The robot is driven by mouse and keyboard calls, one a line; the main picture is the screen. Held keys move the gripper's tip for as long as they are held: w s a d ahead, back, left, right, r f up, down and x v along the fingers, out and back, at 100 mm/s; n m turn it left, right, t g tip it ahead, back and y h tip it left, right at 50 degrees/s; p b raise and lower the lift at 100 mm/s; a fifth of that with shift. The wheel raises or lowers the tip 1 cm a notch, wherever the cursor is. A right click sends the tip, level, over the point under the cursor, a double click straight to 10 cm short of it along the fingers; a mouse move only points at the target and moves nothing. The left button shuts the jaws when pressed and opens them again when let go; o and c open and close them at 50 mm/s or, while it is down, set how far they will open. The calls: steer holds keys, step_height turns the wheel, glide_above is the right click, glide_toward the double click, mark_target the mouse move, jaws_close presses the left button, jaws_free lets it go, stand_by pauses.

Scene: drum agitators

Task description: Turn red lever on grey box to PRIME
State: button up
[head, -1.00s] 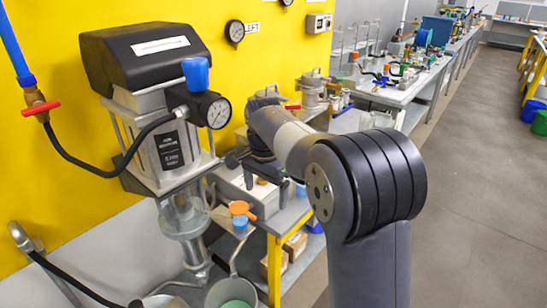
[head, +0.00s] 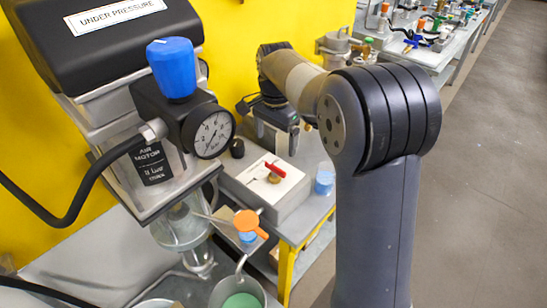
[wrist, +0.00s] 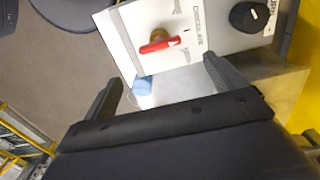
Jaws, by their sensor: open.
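The red lever (head: 275,168) sits on a brass hub on the white label plate of the grey box (head: 292,203). In the wrist view the red lever (wrist: 160,45) lies across the white plate (wrist: 125,40), above the space between my fingers. In the head view my gripper (head: 283,118) is behind the lever, partly hidden by my arm.
A black knob (wrist: 249,16) stands on the box beside the plate. Open floor lies at right.

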mark_target(275, 166)
step_height(275, 166, down, 9)
steer(key=shift+f, duration=0.2)
stand_by(0.3)
steer(key=c, duration=1)
steer(key=shift+n, duration=0.3)
steer(key=n+p, duration=0.1)
steer(key=n, duration=0.3)
steer(key=shift+r, duration=0.1)
steer(key=shift+n, duration=2.2)
